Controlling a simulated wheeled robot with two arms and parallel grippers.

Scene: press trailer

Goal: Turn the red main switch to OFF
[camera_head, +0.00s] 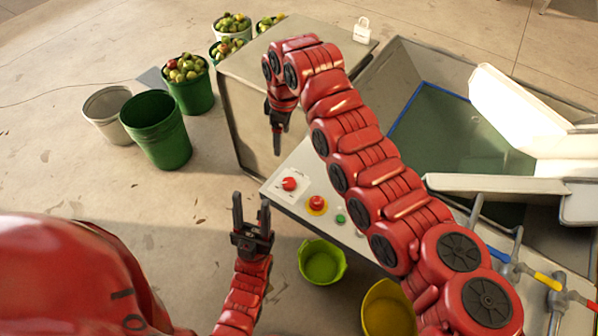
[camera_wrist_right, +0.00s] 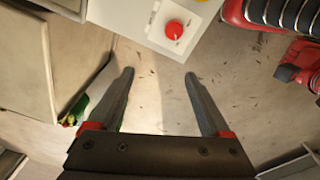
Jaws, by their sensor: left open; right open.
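The red main switch (camera_head: 289,184) is a round red knob on a white plate at the left end of the grey control panel. In the right wrist view the switch (camera_wrist_right: 173,29) shows at the top, beyond the fingertips. My right gripper (camera_head: 278,142) hangs fingers down above and behind the switch, apart from it. Its two fingers are spread and empty in the right wrist view (camera_wrist_right: 160,74). My left gripper (camera_head: 251,199) is open and empty, left of and in front of the panel, fingers up. The switch's position marking is too small to read.
A red button on a yellow ring (camera_head: 317,204) and a green button (camera_head: 340,219) sit right of the switch. A grey cabinet (camera_head: 245,110) stands behind. Green (camera_head: 321,262) and yellow (camera_head: 388,308) buckets stand below the panel. A padlock (camera_head: 362,31) sits on the cabinet.

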